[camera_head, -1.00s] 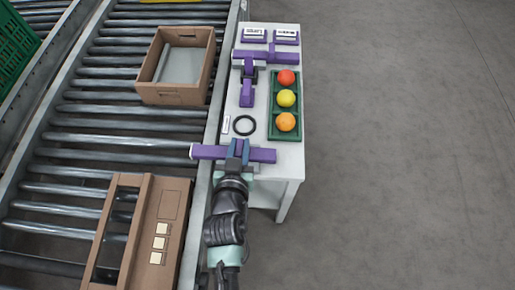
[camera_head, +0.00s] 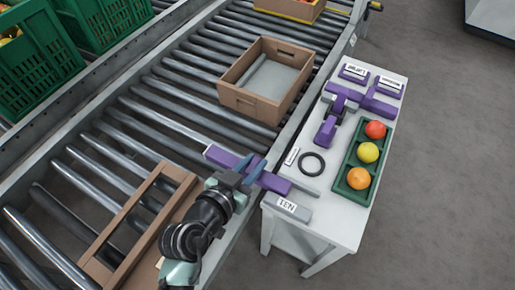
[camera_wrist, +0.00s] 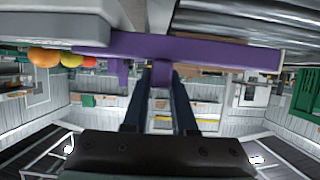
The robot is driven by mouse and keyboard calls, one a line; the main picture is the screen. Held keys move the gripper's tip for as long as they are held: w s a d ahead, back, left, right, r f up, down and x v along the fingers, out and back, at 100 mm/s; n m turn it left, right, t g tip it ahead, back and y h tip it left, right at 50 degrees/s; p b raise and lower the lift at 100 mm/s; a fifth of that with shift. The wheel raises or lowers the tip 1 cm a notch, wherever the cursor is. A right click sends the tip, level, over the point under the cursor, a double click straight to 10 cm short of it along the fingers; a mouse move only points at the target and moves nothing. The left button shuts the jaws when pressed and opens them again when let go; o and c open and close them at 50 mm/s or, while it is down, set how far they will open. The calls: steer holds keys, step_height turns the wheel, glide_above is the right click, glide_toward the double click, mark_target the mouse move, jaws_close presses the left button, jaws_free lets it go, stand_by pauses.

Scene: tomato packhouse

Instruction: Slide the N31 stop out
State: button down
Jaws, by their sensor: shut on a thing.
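The N31 stop is a long purple bar (camera_head: 224,156) lying across the near side rail of the conveyor. Its left end reaches over the rollers and its right end sits at the table's front-left corner, between two grey guide pieces. The nearer guide (camera_head: 289,208) carries a white N31 label. My gripper (camera_head: 248,169) is shut on the bar near its middle. In the wrist view the bar (camera_wrist: 225,52) spans above the two fingers (camera_wrist: 160,85). The fingertip contact is partly hidden there.
An open cardboard box (camera_head: 262,103) stands on the rollers behind the bar. A brown carton (camera_head: 108,243) lies in front of it, close to my arm. The white table (camera_head: 333,222) holds a black ring (camera_head: 312,164), a green tray (camera_head: 342,184) of tomatoes and other purple parts (camera_head: 325,130).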

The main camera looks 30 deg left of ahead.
steer(key=shift+s+a, duration=0.1)
steer(key=shift+a, duration=0.2)
steer(key=c, duration=0.8)
jaws_free()
steer(key=shift+a, duration=0.1)
steer(key=shift+o, duration=0.4)
steer(key=p+v, duration=0.1)
steer(key=v, duration=1.2)
steer(key=shift+f, duration=0.1)
